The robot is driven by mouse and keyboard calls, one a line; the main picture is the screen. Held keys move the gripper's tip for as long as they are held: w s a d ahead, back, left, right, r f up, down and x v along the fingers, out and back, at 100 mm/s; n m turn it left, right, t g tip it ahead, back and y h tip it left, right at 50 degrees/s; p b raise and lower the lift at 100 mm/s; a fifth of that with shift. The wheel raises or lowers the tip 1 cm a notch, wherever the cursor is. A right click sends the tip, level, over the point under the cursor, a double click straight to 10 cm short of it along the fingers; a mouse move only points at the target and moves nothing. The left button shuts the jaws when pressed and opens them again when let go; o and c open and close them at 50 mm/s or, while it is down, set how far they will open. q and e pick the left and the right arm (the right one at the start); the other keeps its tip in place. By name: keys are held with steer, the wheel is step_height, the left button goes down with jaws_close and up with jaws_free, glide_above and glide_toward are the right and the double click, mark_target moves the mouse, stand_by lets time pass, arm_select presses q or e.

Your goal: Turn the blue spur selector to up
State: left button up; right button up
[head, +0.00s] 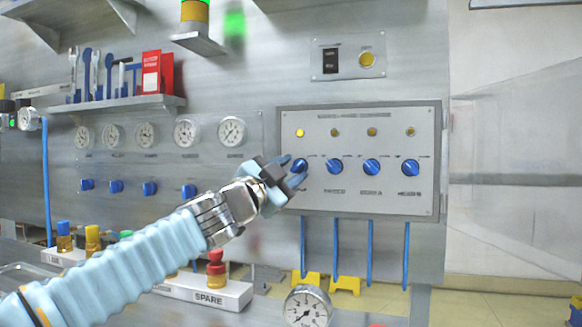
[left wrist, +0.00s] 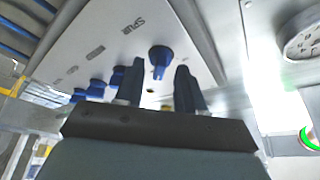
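The spur selector (head: 299,166) is the leftmost of several blue knobs on the grey panel (head: 360,200). In the left wrist view the blue knob (left wrist: 160,57) stands beside the printed word SPUR, its ridge roughly in line with the fingers. Which mark it points to cannot be read. My left gripper (head: 291,173) is at this knob, coming from the lower left and partly covering its surroundings. Its two dark fingers are apart, one on each side of the knob in the left wrist view, with visible gaps. My right gripper is out of view.
The lamp (head: 300,133) above the spur knob is bright yellow; the others are dimmer. More blue knobs (head: 335,167) stand close to the right. Blue hoses (head: 303,245) hang below the panel. Gauges (head: 187,133) line the wall to the left. A round gauge (head: 307,306) stands below.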

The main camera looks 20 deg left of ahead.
arm_select(q)
steer(key=shift+w+d+r, duration=0.1)
steer(key=shift+w, duration=0.3)
steer(key=shift+c, duration=0.4)
